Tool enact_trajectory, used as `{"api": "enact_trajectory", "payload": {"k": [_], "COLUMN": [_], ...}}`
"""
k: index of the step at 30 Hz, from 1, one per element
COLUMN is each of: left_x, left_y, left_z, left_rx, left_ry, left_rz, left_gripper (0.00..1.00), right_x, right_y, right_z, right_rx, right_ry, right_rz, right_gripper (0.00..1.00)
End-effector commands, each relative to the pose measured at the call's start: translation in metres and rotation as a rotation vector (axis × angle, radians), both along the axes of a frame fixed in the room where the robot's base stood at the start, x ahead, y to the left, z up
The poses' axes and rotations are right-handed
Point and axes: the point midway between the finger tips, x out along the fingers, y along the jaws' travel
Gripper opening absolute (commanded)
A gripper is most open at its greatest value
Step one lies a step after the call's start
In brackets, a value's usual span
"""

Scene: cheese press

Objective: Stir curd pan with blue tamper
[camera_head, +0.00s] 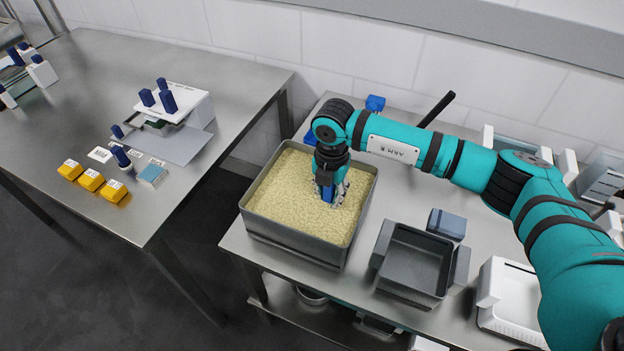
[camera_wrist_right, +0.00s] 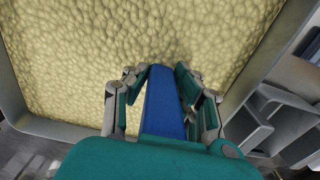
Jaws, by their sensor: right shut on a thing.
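The curd pan (camera_head: 292,243) is a grey rectangular pan filled with pale yellow, lumpy curd (camera_head: 285,200). It stands at the left end of the right-hand table. My right gripper (camera_head: 328,190) points down over the right part of the pan. It is shut on the blue tamper (camera_head: 327,193), which also shows between the fingers in the right wrist view (camera_wrist_right: 163,105). The tamper's lower end is at the curd; how deep it sits I cannot tell. The curd fills most of the right wrist view (camera_wrist_right: 90,60). My left gripper is not in view.
A dark grey empty tray (camera_head: 413,262) stands right of the pan, with a grey-blue block (camera_head: 446,223) behind it. A white container (camera_head: 512,300) is farther right. A separate steel table (camera_head: 60,120) at left holds yellow blocks (camera_head: 90,180) and a white press-like device (camera_head: 185,105).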

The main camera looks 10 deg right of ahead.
Motion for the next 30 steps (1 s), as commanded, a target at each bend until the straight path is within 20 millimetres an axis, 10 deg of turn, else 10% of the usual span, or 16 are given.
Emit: {"api": "enact_trajectory", "payload": {"k": [30], "left_x": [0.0], "left_y": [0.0], "left_z": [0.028], "left_rx": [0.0], "left_ry": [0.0], "left_rz": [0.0], "left_gripper": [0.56], "right_x": [-0.015], "right_y": [-0.023], "right_z": [0.027], "right_rx": [0.0], "right_ry": [-0.001], "right_rz": [0.0], "right_gripper": [0.0]}}
